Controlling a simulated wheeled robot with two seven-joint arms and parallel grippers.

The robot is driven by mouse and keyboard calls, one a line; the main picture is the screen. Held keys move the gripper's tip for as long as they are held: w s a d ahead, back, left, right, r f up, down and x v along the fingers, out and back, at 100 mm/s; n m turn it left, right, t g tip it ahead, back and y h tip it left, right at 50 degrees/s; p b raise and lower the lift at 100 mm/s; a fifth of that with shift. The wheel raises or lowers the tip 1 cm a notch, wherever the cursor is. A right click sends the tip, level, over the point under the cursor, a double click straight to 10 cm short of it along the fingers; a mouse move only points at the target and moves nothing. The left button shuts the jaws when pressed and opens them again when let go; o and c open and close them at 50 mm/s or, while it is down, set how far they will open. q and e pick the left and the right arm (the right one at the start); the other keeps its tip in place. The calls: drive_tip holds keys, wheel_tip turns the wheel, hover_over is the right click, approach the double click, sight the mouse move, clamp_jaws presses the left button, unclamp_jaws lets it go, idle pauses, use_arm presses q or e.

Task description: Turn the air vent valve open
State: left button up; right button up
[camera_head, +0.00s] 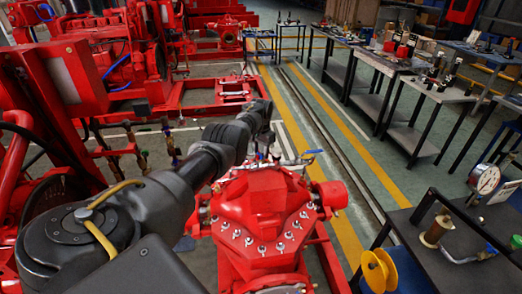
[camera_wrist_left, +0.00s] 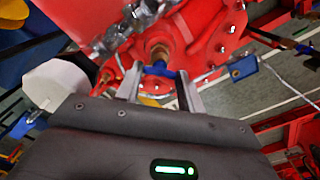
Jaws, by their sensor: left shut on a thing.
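The red pump casing (camera_head: 264,215) stands in front of me, ringed with bolts. My left arm reaches over it, and my left gripper (camera_head: 268,150) is at its far top side, partly hidden by my own wrist. In the left wrist view, the gripper (camera_wrist_left: 160,82) has its two fingers around a small blue valve handle (camera_wrist_left: 160,70) below a brass fitting (camera_wrist_left: 157,50); it is shut on this handle. Another blue lever (camera_head: 313,152) shows right of the gripper in the head view. How far the held valve is turned cannot be told.
Red engine parts and a red control box (camera_head: 68,75) crowd the left. Workbenches line the far right, with open floor between.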

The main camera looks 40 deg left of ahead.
sight(261, 154)
use_arm(q)
drive_tip(key=n, duration=0.4)
drive_tip(key=shift+n, duration=0.3)
drive_tip(key=n, duration=0.4)
drive_tip(key=shift+n+b, duration=0.3)
drive_tip(key=shift+b, duration=0.05)
drive_tip(key=o, duration=1)
wheel_tip(261, 154, up, 6)
drive_tip(key=shift+r+p, duration=0.1)
drive_tip(key=shift+p, duration=0.95)
drive_tip(key=shift+r+b, duration=0.4)
drive_tip(key=shift+r, duration=1.95)
